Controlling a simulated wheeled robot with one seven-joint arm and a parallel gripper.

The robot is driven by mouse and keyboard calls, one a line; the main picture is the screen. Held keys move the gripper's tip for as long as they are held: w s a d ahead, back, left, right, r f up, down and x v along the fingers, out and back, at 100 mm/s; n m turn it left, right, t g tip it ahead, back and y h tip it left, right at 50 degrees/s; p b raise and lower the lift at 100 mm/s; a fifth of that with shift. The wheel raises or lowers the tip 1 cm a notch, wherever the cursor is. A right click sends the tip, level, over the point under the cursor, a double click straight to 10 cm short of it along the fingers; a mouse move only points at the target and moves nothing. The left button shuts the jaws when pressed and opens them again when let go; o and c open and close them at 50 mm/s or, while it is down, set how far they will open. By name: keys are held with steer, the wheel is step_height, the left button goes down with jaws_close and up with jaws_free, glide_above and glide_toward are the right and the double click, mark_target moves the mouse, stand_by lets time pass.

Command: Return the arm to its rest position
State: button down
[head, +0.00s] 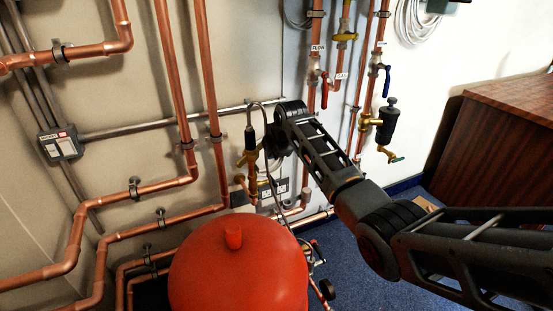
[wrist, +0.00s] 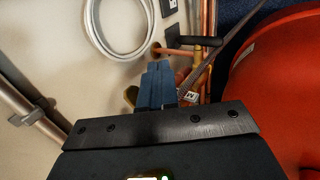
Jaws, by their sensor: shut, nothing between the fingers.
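My arm (head: 343,188) reaches in from the right edge of the head view, with its wrist end in front of the pipe wall, above and behind the red vessel. In the wrist view my gripper (wrist: 157,76) has its two blue-grey fingers together, with nothing seen between them. The fingers point toward brass and copper fittings close to the wall. I cannot tell whether the fingertips touch them. In the head view the fingers are not clear behind the wrist.
A large red vessel (head: 238,268) stands below the wrist; it fills the right of the wrist view (wrist: 285,85). Copper pipes (head: 208,75) with valves run along the wall. A black-bodied fitting (head: 388,123) hangs right of the arm. A wooden cabinet (head: 492,150) stands far right.

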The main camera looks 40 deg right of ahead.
step_height(320, 180, up, 7)
steer(key=p, duration=0.1)
steer(key=shift+f, duration=0.2)
